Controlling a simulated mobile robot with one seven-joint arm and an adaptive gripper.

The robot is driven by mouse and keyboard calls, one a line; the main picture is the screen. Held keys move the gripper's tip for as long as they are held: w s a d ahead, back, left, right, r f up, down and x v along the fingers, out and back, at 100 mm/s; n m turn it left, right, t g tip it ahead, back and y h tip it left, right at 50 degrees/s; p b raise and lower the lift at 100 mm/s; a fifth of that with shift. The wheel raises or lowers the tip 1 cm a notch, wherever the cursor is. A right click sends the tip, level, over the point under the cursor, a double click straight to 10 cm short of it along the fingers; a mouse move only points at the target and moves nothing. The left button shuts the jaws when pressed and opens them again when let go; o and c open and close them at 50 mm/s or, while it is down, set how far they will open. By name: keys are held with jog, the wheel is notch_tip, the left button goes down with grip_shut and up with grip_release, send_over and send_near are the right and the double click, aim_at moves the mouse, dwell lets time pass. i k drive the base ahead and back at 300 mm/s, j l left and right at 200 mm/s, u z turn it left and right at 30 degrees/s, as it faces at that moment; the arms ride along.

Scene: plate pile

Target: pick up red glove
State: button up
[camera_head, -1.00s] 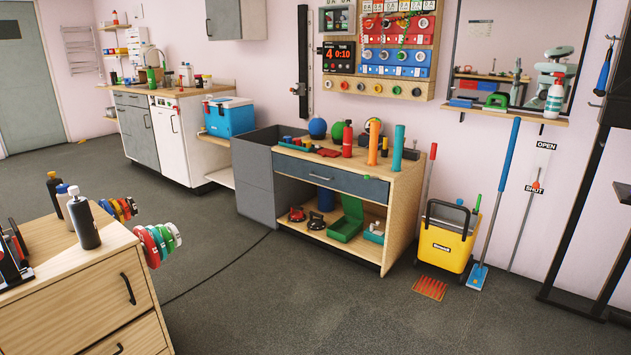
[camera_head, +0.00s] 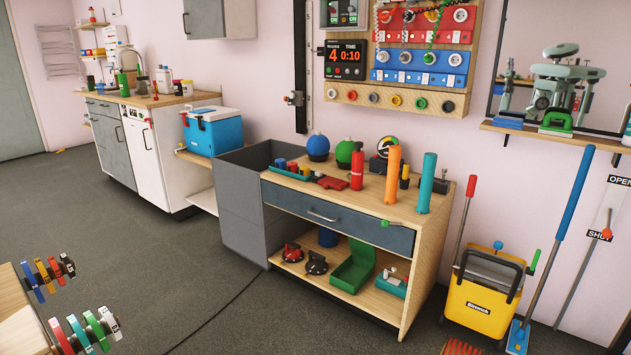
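A flat red item (camera_head: 331,182) that looks like the red glove lies on the wooden top of the workbench (camera_head: 345,204). It sits between a green tray (camera_head: 292,175) of small coloured pieces on its left and an upright red cylinder (camera_head: 357,170) on its right. It is small in the head view, so its finger shape is not clear. Nothing seems to cover it. My gripper is not in view.
A tall orange cylinder (camera_head: 392,174) and a teal one (camera_head: 426,183) stand right of the glove. Blue (camera_head: 318,147) and green (camera_head: 345,152) round objects stand behind. A yellow bucket (camera_head: 483,294) is right of the bench. The floor (camera_head: 150,250) in front is open.

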aim_at(321, 179)
jog(key=i, duration=1.45)
jog(key=i+z, duration=0.2)
jog(key=i, duration=0.35)
jog(key=i+j+z, duration=0.2)
jog(key=i, duration=0.35)
jog(key=i+j+z, duration=0.2)
jog(key=i, duration=0.3)
